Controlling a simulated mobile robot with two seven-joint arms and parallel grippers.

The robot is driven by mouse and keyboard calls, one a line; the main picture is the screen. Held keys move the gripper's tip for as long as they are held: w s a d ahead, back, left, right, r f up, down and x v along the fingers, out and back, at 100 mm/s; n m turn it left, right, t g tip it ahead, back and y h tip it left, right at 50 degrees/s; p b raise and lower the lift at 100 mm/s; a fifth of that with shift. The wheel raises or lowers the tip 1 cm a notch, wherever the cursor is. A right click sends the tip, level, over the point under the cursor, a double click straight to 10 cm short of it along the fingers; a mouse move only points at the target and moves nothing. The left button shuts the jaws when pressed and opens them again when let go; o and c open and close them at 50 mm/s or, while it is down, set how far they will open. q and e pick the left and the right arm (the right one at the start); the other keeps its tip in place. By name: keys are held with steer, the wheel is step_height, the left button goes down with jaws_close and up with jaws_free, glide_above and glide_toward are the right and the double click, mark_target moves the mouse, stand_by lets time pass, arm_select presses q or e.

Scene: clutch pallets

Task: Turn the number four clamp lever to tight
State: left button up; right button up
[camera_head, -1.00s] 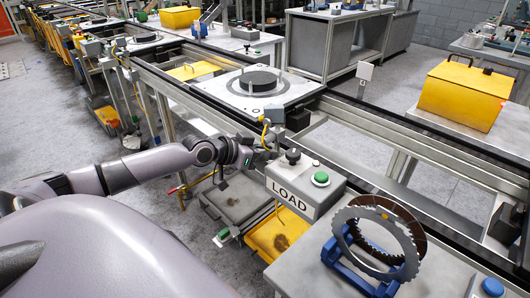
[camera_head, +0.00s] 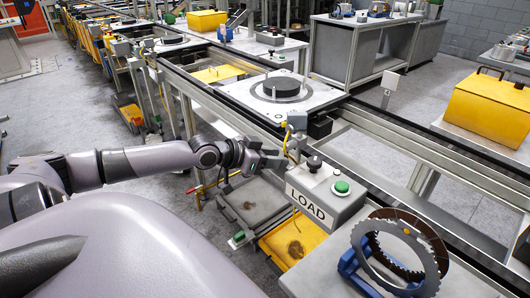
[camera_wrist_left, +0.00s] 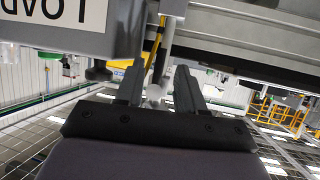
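My left gripper (camera_head: 274,161) reaches in from the left, just left of the LOAD box, beside the rail of the pallet line. In the left wrist view its two dark fingers (camera_wrist_left: 158,88) stand apart. A pale round knob (camera_wrist_left: 154,93) shows between the fingers, with a light rod rising from it; I cannot tell whether either finger touches it. It looks like the end of a clamp lever. A yellow cable or rod (camera_head: 285,137) hangs from a small grey housing (camera_head: 297,120) on the rail. The lever's setting is not readable. My right gripper is out of view.
The grey LOAD box (camera_head: 328,202) with a green button (camera_head: 341,187) and black knob stands close to the gripper. A toothed ring on a blue stand (camera_head: 347,265) is at front right. A round black part (camera_head: 281,87) sits on a white pallet.

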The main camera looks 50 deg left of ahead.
arm_select(q)
steer(key=shift+p+v, duration=0.55)
steer(key=shift+v, duration=0.9)
steer(key=shift+s, duration=0.1)
